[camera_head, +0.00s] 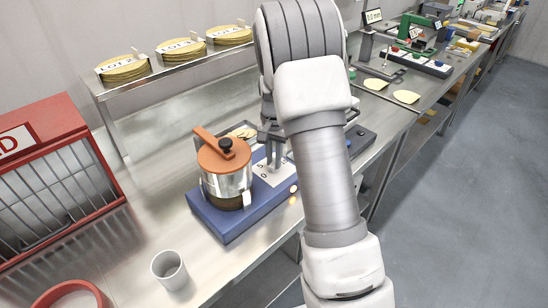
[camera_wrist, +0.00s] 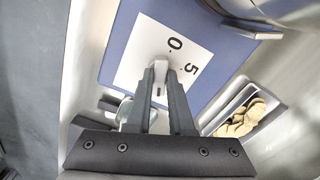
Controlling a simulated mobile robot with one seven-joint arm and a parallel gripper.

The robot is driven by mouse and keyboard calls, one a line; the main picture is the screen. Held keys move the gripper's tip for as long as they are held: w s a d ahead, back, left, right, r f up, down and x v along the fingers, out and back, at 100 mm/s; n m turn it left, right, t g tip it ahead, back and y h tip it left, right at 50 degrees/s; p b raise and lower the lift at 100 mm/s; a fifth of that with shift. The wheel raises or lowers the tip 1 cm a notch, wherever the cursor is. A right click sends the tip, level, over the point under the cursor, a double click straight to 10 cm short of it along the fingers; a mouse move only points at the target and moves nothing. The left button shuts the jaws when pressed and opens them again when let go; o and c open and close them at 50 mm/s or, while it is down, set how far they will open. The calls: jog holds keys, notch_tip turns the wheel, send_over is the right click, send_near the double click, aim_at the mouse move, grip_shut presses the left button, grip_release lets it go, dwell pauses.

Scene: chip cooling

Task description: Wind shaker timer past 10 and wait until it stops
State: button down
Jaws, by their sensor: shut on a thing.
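The shaker has a blue base (camera_head: 225,222) on the steel bench. A clear jar (camera_head: 228,184) with an orange lid (camera_head: 222,153) and black knob stands upright on it. A white timer panel (camera_wrist: 132,60) on the blue base shows "0" and "5" in the wrist view. My gripper (camera_wrist: 160,84) is over this panel, its fingers shut on the small pale timer knob (camera_wrist: 160,67). The exact knob setting is hard to read. In the head view my gripper (camera_head: 272,158) is right of the jar, and my arm hides part of the base. An amber light (camera_head: 293,188) glows on the base.
A red wire-front cabinet (camera_head: 60,120) stands left. A white cup (camera_head: 169,270) and a red ring-shaped rim (camera_head: 75,288) are in front. A raised shelf (camera_head: 160,82) holds chip stacks. A tray of chips (camera_wrist: 240,118) lies beside the base. Other devices line the bench behind my arm.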

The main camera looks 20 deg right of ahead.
jog(key=shift+m, duration=1.1)
